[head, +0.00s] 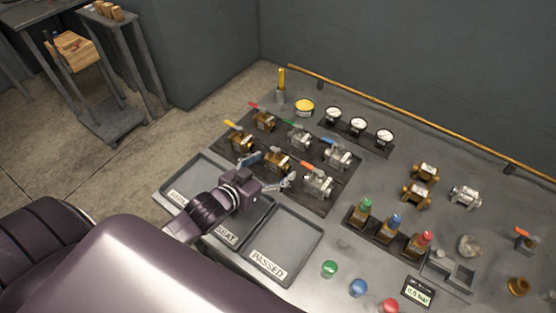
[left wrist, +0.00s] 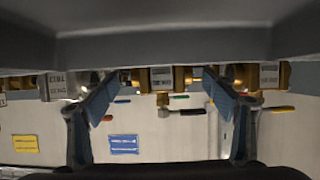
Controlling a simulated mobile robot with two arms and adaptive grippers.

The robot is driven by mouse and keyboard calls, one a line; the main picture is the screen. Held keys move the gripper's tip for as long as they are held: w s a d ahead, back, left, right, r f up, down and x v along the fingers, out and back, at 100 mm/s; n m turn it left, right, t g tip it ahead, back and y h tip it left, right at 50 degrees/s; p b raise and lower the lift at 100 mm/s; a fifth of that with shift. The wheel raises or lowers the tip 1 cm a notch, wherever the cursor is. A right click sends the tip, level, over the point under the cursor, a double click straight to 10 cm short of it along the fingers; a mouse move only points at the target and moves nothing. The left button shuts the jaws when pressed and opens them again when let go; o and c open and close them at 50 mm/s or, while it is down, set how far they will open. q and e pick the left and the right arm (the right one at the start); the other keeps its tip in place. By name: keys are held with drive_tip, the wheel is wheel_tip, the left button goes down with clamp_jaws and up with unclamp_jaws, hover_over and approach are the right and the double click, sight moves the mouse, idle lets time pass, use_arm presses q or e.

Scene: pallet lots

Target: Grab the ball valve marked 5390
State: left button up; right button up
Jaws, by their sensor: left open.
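Several ball valves, brass and silver, stand in two rows on a dark mat (head: 328,205) in the head view. Their number tags are too small to read, so I cannot tell which is 5390. In the left wrist view, a brass valve (left wrist: 162,78) with a pale tag shows beyond and between the open fingers (left wrist: 160,100); no contact is visible. My right gripper is out of view.
Grey trays stand at the near edge, one labelled PASSED (head: 290,243). Gauges (head: 358,126) stand behind the valves. A rack of coloured-top valves (head: 390,230), loose brass fittings (head: 417,194) and buttons (head: 330,268) lie to the right.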

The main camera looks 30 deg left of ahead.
sight(273, 165)
use_arm(q)
drive_tip(key=x, duration=0.3)
drive_tip(key=shift+w+a, duration=0.15)
drive_tip(key=c, duration=1.7)
drive_tip(key=shift+r, duration=0.1)
drive_tip(key=shift+c, duration=0.2)
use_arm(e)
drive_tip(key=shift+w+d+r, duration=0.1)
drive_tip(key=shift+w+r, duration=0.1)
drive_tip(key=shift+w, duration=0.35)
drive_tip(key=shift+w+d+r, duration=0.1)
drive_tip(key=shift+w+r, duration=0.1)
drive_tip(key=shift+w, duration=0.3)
